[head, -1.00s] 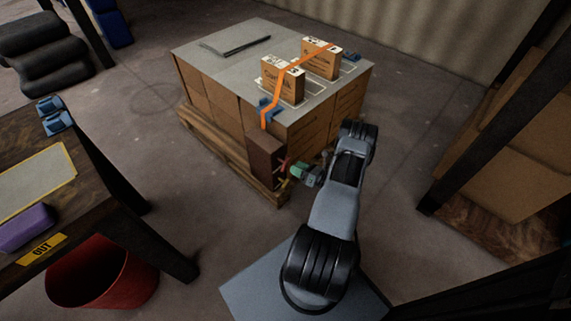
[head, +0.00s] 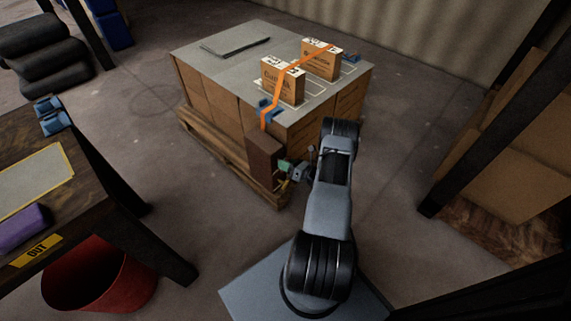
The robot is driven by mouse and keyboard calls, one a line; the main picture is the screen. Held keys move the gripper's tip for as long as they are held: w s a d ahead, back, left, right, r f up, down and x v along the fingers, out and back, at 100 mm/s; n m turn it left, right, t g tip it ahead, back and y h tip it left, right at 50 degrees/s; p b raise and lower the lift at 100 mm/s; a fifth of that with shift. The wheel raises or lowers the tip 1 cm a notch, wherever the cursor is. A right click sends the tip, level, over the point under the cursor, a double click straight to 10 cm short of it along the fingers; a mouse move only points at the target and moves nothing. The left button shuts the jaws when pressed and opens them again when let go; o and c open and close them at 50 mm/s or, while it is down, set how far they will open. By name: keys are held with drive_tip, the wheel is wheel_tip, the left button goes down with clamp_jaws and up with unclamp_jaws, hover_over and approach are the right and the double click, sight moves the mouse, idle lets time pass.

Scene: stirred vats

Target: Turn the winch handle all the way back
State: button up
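The winch (head: 265,158) is a dark brown box on the near corner of the carton stack, with the orange strap running up from it. A small green piece (head: 284,166), which looks like the handle's grip, shows at the winch's right side. My gripper (head: 288,173) is at that green piece, touching or very close to it. The fingers are small and partly hidden, so I cannot tell whether they are closed on it. The handle's crank is mostly hidden behind my gripper.
The orange strap (head: 278,92) crosses two small cartons (head: 283,82) on top of the stack, which stands on a wooden pallet (head: 222,150). A table (head: 95,190) and a red bin (head: 100,280) are at left. A shelf post (head: 490,120) is at right. Floor between is clear.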

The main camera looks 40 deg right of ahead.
clamp_jaws()
drive_tip(key=shift+n, duration=0.3)
drive_tip(key=n, duration=0.3)
drive_tip(key=n+g+h, duration=0.1)
drive_tip(key=n, duration=0.1)
drive_tip(key=shift+a+b, duration=0.25)
drive_tip(key=shift+b, duration=0.05)
drive_tip(key=n, duration=0.2)
drive_tip(key=n+h+b, duration=0.1)
drive_tip(key=n, duration=0.2)
drive_tip(key=shift+s+a+f, duration=0.1)
drive_tip(key=shift+a+f, duration=0.05)
drive_tip(key=n+b, duration=0.1)
drive_tip(key=n+h+b, duration=0.1)
drive_tip(key=n, duration=0.1)
drive_tip(key=n+h+b, duration=0.1)
drive_tip(key=n+b, duration=0.1)
drive_tip(key=shift+a+f, duration=0.15)
drive_tip(key=shift+f, duration=0.1)
drive_tip(key=n+h+b, duration=0.1)
drive_tip(key=n+b, duration=0.2)
drive_tip(key=shift+f, duration=0.1)
drive_tip(key=shift+n+h+b, duration=0.5)
drive_tip(key=shift+n+b, duration=0.1)
drive_tip(key=shift+b, duration=0.1)
